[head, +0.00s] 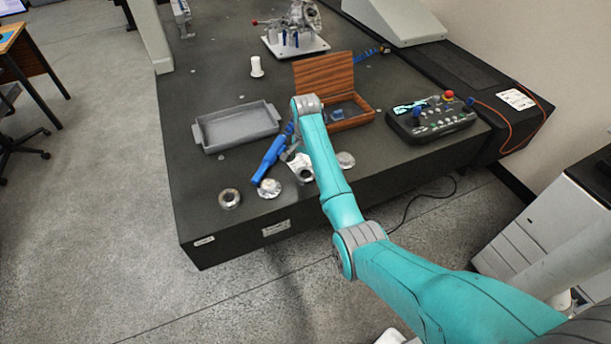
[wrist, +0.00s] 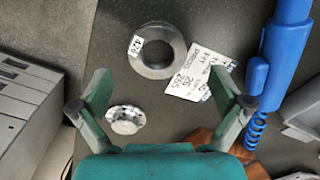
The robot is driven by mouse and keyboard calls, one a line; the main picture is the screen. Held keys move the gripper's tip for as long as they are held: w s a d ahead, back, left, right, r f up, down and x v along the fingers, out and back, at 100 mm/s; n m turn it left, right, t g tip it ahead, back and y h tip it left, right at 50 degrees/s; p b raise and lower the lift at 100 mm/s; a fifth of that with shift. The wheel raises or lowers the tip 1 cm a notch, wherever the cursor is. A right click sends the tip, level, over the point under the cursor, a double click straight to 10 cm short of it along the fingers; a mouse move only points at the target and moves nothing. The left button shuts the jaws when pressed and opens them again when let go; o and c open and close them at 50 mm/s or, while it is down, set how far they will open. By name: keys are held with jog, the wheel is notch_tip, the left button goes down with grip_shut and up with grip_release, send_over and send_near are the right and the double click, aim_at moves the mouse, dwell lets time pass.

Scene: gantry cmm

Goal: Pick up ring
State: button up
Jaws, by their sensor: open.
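A grey metal ring (wrist: 157,50) with a round hole and a small white label lies flat on the dark table, in the upper middle of the wrist view. A white tag (wrist: 197,73) with writing lies against its right side. In the head view this ring (head: 305,175) seems to be the piece near the table's front edge, partly covered by my arm. My gripper (wrist: 163,78) is open and empty. In the wrist view its fingertips straddle the area just below the ring, and they do not touch it. The head view hides the fingers behind my arm.
A silver flanged disc (wrist: 125,119) lies near the left finger. A blue tool (head: 268,160) with a coiled cord lies beside the tag. Another ring (head: 229,199) and disc (head: 269,188) sit farther left. A grey tray (head: 203,134) and an open wooden box (head: 363,112) stand behind.

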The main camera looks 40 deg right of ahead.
aim_at(306, 177)
jog(key=shift+s+a+f, duration=0.1)
jog(key=shift+s+f, duration=0.1)
jog(key=shift+f, duration=1.6)
jog(key=shift+r, duration=0.1)
jog(key=c, duration=1.6)
